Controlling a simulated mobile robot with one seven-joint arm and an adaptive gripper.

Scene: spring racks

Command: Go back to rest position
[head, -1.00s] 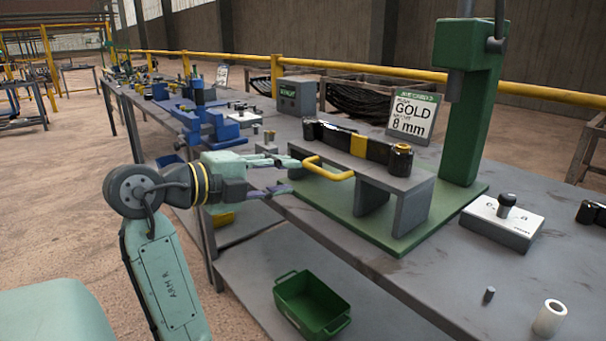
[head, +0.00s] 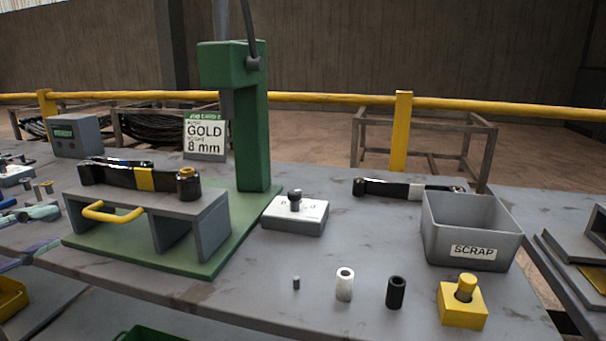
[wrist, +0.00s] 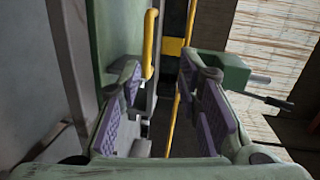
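My gripper (head: 52,228) shows only as fingertips at the left edge of the head view, left of the grey fixture (head: 212,222). In the wrist view my gripper (wrist: 161,78) is open, its two purple-padded fingers apart with nothing held between them. The yellow handle (head: 112,213) sticks out from the front of the fixture. In the wrist view the handle (wrist: 151,42) is just beyond the left fingertip; I cannot tell whether they touch. A black bar with a yellow band (head: 145,179) lies on top of the fixture. My arm is mostly out of the head view.
The green press (head: 254,130) stands behind the fixture. A white-topped box with a knob (head: 296,215), a grey scrap bin (head: 469,220), a white sleeve (head: 344,284), a black sleeve (head: 396,292) and a yellow block (head: 462,307) stand to the right.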

